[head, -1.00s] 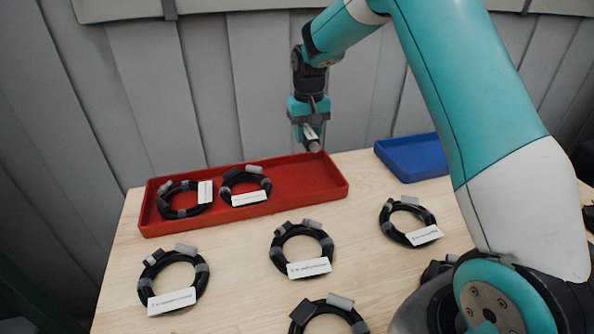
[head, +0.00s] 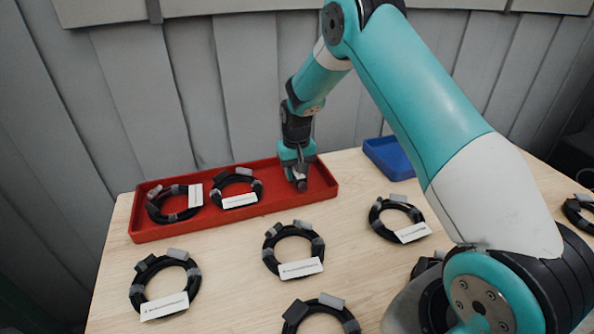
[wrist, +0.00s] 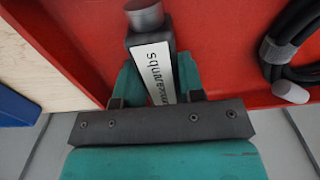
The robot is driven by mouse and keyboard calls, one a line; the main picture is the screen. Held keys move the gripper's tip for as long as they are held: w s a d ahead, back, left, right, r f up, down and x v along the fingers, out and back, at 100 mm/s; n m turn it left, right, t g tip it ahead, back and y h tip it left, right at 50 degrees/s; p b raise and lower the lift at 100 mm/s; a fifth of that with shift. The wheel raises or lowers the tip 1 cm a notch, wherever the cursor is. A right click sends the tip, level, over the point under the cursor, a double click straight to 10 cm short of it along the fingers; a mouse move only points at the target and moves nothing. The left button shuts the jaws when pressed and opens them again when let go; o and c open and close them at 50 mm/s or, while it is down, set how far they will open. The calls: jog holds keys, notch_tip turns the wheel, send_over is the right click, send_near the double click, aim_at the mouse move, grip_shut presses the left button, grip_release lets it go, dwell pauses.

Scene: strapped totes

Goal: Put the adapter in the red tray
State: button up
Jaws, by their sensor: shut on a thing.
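My gripper (head: 297,174) is shut on the adapter (wrist: 150,60), which is dark with a grey end and a white label starting "square". The wrist view shows the adapter between the fingers, over the red tray's floor. The red tray (head: 270,205) stands at the back of the table. My gripper is low at the tray's right part. Whether the adapter touches the tray floor, I cannot tell. Two coiled black cables with white tags, one on the left (head: 175,204) and one beside it (head: 236,188), lie in the tray's left half.
A blue tray (head: 388,157) stands to the right of the red tray, partly behind my arm. Several tagged cable coils lie on the wooden table (head: 225,255) in front. A grey panelled wall (head: 200,90) rises behind the trays.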

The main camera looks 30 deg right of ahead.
jog(key=shift+f, duration=0.45)
jog(key=o, duration=1)
jog(key=shift+r, duration=0.15)
notch_tip(320, 180, up, 12)
jog(key=b, duration=0.1)
jog(key=s+a+r+n, duration=0.2)
jog(key=s+a+r, duration=0.3)
jog(key=a+r, duration=0.1)
jog(key=shift+s+a+r+n+y+p, duration=0.35)
jog(key=shift+s+a+r+n+y, duration=0.65)
jog(key=shift+s+a, duration=2.6)
jog(key=shift+s+a+r+n+y+p, duration=0.4)
jog(key=shift+s+a+r+n, duration=0.8)
jog(key=shift+s, duration=5.05)
jog(key=shift+s+a+r+n+y+p, duration=0.5)
jog(key=shift+s+a+r+n, duration=1.15)
jog(key=shift+s, duration=3.25)
